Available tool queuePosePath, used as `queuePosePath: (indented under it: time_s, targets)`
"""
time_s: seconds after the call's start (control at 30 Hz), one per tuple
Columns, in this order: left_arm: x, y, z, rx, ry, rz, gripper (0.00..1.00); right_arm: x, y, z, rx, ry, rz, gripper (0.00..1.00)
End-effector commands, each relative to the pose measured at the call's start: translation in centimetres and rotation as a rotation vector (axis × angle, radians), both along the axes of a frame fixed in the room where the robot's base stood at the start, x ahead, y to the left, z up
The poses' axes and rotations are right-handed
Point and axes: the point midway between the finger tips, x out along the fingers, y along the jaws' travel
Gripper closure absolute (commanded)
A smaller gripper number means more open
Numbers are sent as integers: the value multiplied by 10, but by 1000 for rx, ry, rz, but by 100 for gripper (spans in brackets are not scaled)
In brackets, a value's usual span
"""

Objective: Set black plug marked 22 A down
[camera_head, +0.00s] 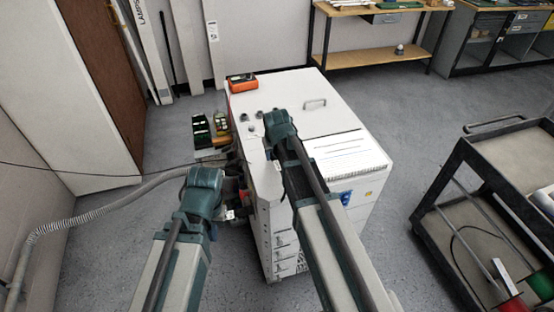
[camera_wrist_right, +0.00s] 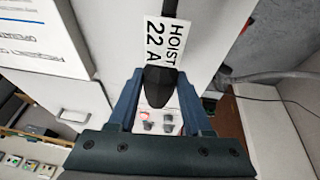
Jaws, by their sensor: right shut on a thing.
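The black plug (camera_wrist_right: 160,92) marked 22 A is between the blue fingers of my right gripper (camera_wrist_right: 159,80) in the right wrist view. Its white label (camera_wrist_right: 161,46) reads HOIST 22 A, and a dark cable runs up from it. The plug is over the white cabinet (camera_head: 285,88). In the head view my right wrist hides the gripper and the plug. My left gripper (camera_head: 228,213) is low at the cabinet's left side in the head view, and its fingers are too small to read.
An orange meter (camera_head: 242,83) sits on the cabinet's far left corner. A printed sheet (camera_head: 347,158) lies on its right side. A grey hose (camera_head: 95,215) runs along the floor at left. A dark cart (camera_head: 500,160) stands at right, with clear floor between.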

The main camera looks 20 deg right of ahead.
Motion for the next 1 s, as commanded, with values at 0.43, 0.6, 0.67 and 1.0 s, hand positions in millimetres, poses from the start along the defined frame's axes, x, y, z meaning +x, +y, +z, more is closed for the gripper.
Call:
queuePosePath:
  time_s: [0.43, 0.6, 0.67, 1.0]
  targets:
    - [0, 0, -37, 0, 0, 0, 100, 10, -9, -37, -1, 0, 0, 100]
    - [0, 0, -37, 0, 0, 0, 100, 10, -8, -37, -1, 0, 0, 100]
    - [0, 0, -36, 0, 0, 0, 100, 10, -8, -36, -1, 0, 0, 100]
    - [0, 0, -39, 0, 0, 0, 100, 10, -8, -39, 0, 0, 0, 31]
